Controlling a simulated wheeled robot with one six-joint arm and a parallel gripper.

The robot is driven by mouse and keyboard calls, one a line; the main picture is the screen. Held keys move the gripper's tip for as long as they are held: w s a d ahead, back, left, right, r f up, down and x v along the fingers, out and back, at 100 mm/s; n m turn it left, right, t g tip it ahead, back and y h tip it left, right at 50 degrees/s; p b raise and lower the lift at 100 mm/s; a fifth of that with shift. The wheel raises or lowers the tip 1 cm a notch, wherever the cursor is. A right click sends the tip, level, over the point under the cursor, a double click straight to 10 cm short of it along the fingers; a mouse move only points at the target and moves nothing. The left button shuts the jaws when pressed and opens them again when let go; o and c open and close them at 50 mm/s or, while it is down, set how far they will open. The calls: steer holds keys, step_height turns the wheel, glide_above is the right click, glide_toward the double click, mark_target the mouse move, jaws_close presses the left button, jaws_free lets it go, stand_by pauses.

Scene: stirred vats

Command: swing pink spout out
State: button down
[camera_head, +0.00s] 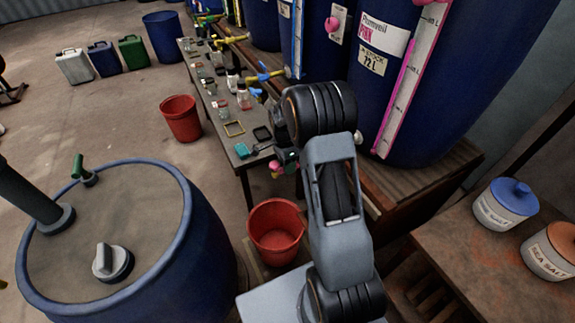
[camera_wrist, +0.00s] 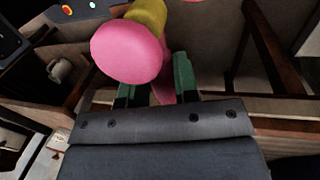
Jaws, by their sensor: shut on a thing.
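The pink spout (camera_wrist: 163,92) shows in the wrist view between the green-padded fingers of my gripper (camera_wrist: 157,72), which is shut on it. A large round pink knob (camera_wrist: 126,50) is in front and hides part of the spout and the left finger. A yellow body (camera_wrist: 150,14) is behind the knob. In the head view, pink (camera_head: 276,168) shows at my gripper (camera_head: 284,158), low in front of the vats and beside the bench edge. My arm hides most of the tap there.
A red bucket (camera_head: 275,231) stands on the floor below my gripper. A blue vat with a pink level strip (camera_head: 398,98) is to the right. Bottles and trays crowd the long bench (camera_head: 223,118). A blue drum (camera_head: 108,240) is at lower left.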

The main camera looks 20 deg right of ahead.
steer(key=c, duration=0.9)
jaws_free()
steer(key=shift+w, duration=0.1)
steer(key=shift+r, duration=0.1)
steer(key=w+r, duration=0.1)
steer(key=r, duration=0.3)
steer(key=r+p, duration=0.1)
steer(key=r, duration=0.4)
steer(key=w+r, duration=0.1)
steer(key=r, duration=0.3)
steer(key=shift+w+r+p, duration=0.2)
steer(key=shift+w+p, duration=0.1)
steer(key=shift+p, duration=0.1)
